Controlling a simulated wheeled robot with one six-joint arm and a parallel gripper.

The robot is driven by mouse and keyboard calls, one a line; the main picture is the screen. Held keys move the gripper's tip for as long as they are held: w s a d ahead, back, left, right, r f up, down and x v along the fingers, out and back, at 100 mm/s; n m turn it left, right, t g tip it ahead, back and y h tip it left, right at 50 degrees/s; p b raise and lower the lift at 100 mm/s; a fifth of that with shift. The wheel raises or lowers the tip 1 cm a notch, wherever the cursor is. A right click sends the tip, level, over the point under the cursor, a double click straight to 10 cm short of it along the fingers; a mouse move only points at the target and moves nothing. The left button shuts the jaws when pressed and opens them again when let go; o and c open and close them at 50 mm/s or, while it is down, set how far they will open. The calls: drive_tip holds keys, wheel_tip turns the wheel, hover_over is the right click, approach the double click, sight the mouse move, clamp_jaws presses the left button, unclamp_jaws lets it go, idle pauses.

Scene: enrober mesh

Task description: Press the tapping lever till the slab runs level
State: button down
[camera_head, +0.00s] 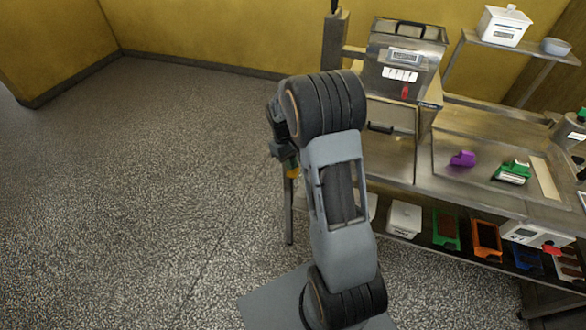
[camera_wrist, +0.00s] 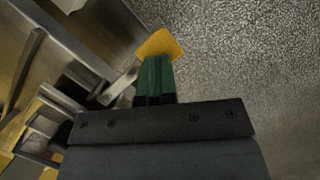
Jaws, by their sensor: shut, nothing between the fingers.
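My gripper (camera_wrist: 156,66) has green fingers, closed together with nothing between them. In the wrist view a yellow-orange block (camera_wrist: 160,43) lies right at the fingertips, overlapping them; whether they touch I cannot tell. It looks like the end of a lever, but its stem is not clear. In the head view the yellow-orange block (camera_head: 293,173) shows just below my gripper (camera_head: 287,157), at the left end of the steel bench, partly hidden by my arm. A steel machine (camera_head: 405,55) with a small display and a red tab stands behind. I cannot make out the slab or its surface.
The steel bench (camera_head: 480,200) runs to the right, with a purple piece (camera_head: 463,158) and a green-and-white item (camera_head: 513,172) on top. Several coloured frames and white boxes stand on its lower shelf. The speckled floor (camera_head: 150,180) to the left is clear.

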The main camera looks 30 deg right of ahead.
drive_tip(key=shift+w+p, duration=0.2)
drive_tip(key=shift+p, duration=0.15)
drive_tip(key=w, duration=0.1)
drive_tip(key=w+p, duration=0.1)
drive_tip(key=shift+w+a+r, duration=0.3)
drive_tip(key=shift+a+r, duration=0.05)
drive_tip(key=shift+r, duration=0.1)
drive_tip(key=v, duration=1.3)
drive_tip(key=shift+r+b, duration=0.3)
drive_tip(key=shift+b, duration=0.15)
drive_tip(key=shift+w, duration=0.1)
